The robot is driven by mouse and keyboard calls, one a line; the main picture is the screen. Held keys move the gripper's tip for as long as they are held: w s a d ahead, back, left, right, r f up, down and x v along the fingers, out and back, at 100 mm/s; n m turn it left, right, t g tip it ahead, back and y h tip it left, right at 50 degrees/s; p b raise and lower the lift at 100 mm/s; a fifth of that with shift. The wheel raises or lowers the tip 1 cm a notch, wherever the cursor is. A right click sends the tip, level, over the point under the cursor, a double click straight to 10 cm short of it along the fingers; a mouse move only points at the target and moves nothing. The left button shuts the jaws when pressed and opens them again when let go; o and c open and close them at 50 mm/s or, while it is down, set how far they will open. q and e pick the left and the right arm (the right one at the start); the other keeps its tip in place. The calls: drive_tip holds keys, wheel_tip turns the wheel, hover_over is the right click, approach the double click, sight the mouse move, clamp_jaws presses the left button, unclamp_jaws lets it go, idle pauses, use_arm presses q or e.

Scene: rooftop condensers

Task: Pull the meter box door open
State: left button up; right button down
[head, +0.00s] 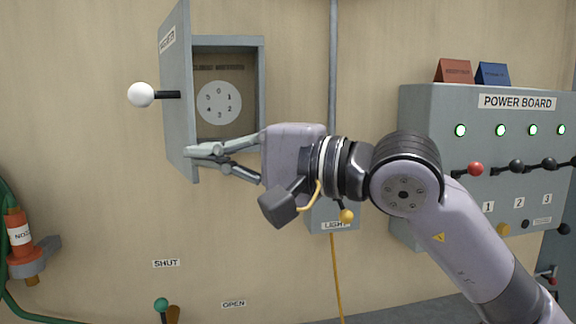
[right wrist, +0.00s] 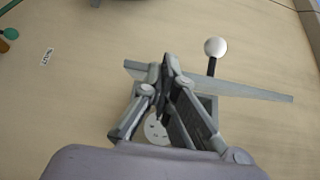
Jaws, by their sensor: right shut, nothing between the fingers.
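The meter box (head: 261,80) is on the wall, and its grey door (head: 178,85) stands swung open to the left, showing a round dial (head: 219,102) inside. A white ball knob (head: 141,95) on a black stem sticks out from the door's outer face; it also shows in the right wrist view (right wrist: 215,47). My right gripper (head: 192,158) is shut and empty at the door's lower part, on its inner side. In the right wrist view the fingertips (right wrist: 168,66) overlap the door's edge (right wrist: 240,88); I cannot tell if they touch. My left gripper is not in view.
A power board (head: 425,110) with levers and green lamps is at the right. A light box (head: 322,212) hangs behind my right arm. An orange nozzle (head: 19,236) and green hose are at the left. A green-knobbed lever (head: 161,305) stands low near SHUT and OPEN labels.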

sight(183, 161)
drive_tip(key=shift+s+a+b, duration=0.6)
drive_tip(key=shift+a+b, duration=0.05)
drive_tip(key=shift+a, duration=0.3)
drive_tip(key=shift+s+a+b, duration=0.6)
drive_tip(key=shift+a, duration=0.35)
drive_tip(key=shift+d, duration=0.1)
